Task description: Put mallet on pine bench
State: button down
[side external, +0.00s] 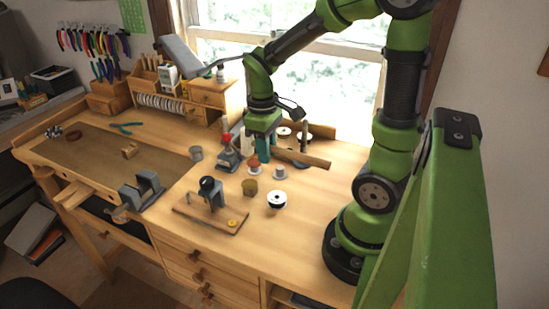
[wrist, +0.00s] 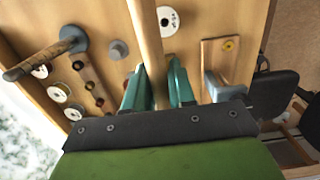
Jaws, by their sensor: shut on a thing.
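My gripper (side external: 262,146) is over the right part of the pine bench (side external: 320,190). In the wrist view its teal fingers (wrist: 158,84) are shut on a long, pale wooden bar, which I take to be the mallet (wrist: 146,35).
A black-and-white spool (side external: 277,199), a wooden board with a grey fixture (side external: 212,208), a red-topped tool (side external: 228,152) and small cups stand near my gripper. An upright post with a dark round base (wrist: 74,38) and several spools are close by. The bench's front right is clear.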

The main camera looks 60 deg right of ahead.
send_over(270, 188)
notch_tip(270, 188, down, 4)
jog(key=shift+g, duration=0.3)
notch_tip(270, 188, down, 4)
jog(key=shift+f, duration=2.2)
jog(key=shift+f, duration=0.65)
jog(key=c, duration=1)
grip_release()
jog(key=shift+o, duration=0.3)
notch_tip(270, 188, up, 13)
jog(key=w, duration=0.1)
jog(key=s+a+r+m+t+y, duration=0.2)
jog(key=s+a+r+m+t, duration=0.2)
jog(key=a+r+t, duration=0.4)
jog(key=a+r, duration=0.4)
jog(key=a, duration=0.2)
jog(key=shift+s+r, duration=0.2)
jog(key=shift+s, duration=0.2)
